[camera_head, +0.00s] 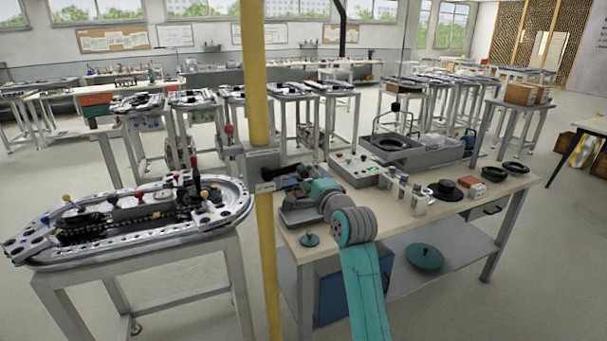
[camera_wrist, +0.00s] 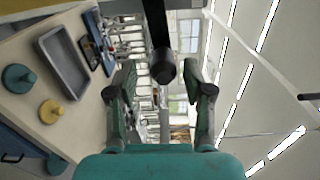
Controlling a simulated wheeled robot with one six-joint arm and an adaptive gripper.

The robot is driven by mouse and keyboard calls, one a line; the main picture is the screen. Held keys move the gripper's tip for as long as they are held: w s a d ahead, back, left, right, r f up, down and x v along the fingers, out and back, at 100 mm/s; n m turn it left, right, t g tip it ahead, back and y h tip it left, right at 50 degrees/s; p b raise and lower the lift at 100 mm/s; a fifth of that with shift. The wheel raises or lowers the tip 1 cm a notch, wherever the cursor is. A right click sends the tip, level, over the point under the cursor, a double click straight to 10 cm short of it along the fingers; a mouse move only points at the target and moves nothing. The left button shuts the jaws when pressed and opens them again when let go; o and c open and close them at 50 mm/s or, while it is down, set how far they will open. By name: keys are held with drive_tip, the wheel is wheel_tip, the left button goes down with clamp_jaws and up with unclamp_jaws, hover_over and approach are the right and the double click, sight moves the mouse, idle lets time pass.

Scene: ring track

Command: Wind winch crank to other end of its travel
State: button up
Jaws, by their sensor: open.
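The winch shows as a grey housing (camera_head: 258,164) on a yellow post in the head view. In the wrist view a black crank grip (camera_wrist: 163,68) on a dark bar lies between my open fingers, near the tips. The gripper (camera_wrist: 163,93) has visible gaps on both sides of the grip, and no contact shows. In the head view my gripper (camera_head: 290,181) is right of the post, pointing toward the winch. My fingers and arm partly hide the crank there, so its exact angle is hard to tell.
The yellow post (camera_head: 256,80) stands close to the arm. A workbench (camera_head: 400,228) with a grey control box (camera_head: 360,167) and small parts lies below and right. A track table (camera_head: 130,262) stands left. A grey tray (camera_wrist: 63,62) shows in the wrist view.

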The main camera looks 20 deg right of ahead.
drive_tip(key=s, duration=0.8)
drive_tip(key=shift+s, duration=0.35)
